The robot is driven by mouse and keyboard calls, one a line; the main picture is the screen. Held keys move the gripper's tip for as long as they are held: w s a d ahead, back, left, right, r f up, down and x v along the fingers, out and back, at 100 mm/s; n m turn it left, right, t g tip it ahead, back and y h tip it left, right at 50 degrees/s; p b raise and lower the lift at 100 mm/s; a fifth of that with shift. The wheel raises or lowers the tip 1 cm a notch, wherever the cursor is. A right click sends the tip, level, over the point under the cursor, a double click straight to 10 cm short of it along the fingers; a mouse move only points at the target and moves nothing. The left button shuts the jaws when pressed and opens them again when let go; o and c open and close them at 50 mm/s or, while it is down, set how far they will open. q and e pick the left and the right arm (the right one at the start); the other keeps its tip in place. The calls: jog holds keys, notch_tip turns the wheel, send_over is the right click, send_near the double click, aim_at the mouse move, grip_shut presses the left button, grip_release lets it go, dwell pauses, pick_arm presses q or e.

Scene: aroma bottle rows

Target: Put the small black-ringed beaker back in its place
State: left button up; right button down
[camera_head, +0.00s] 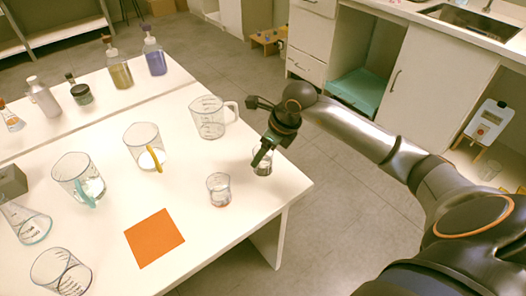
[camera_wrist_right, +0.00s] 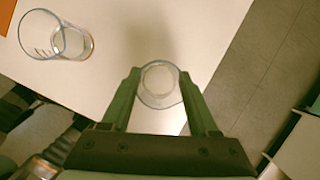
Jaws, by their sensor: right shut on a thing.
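A small clear glass beaker (camera_head: 263,163) is near the right edge of the white table, between the fingers of my right gripper (camera_head: 264,155). The wrist view shows the same beaker (camera_wrist_right: 160,84) from above, upright, with a green finger on each side. My right gripper (camera_wrist_right: 160,90) is shut on it. I cannot clearly make out a black ring, and I cannot tell whether its base touches the table. Another small beaker (camera_head: 218,190) stands apart on the table to its left; it also shows in the wrist view (camera_wrist_right: 68,42). My left gripper is not in view.
An orange square mat (camera_head: 155,238) lies bare on the table (camera_head: 195,240). A large beaker with a handle (camera_head: 208,118) stands behind the held one. Other glass jugs (camera_head: 145,148) and beakers stand at the left; bottles (camera_head: 120,70) line the back.

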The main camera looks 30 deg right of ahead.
jog(key=shift+c, duration=0.7)
grip_release()
jog(key=shift+r, duration=0.2)
jog(key=v, duration=1.1)
jog(key=shift+s+r+p, duration=0.2)
jog(key=shift+r+p, duration=0.15)
jog(key=shift+p, duration=0.1)
